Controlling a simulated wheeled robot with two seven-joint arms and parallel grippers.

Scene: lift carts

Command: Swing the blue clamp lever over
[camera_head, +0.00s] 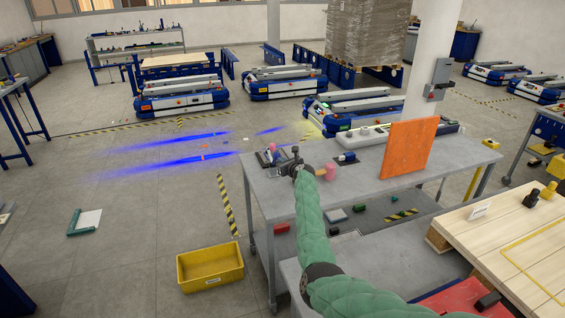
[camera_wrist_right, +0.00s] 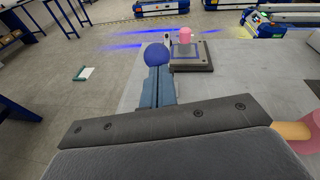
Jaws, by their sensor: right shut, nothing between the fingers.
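My right gripper (camera_head: 296,151) is over the left end of the grey metal table, just right of a small dark clamp fixture (camera_head: 268,159). In the right wrist view its fingers (camera_wrist_right: 158,72) are shut together and empty. A round blue knob, seemingly the end of the clamp lever (camera_wrist_right: 156,54), shows right at the fingertips; I cannot tell whether they touch. The rest of the lever is hidden behind the fingers. My left gripper is not in view.
The grey table (camera_head: 355,184) also holds a blue-and-white device (camera_head: 346,157), a pink cylinder (camera_head: 330,172) close to my right wrist and an upright orange panel (camera_head: 409,147). A yellow bin (camera_head: 210,268) stands on the floor. Blue lift carts (camera_head: 181,98) stand behind.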

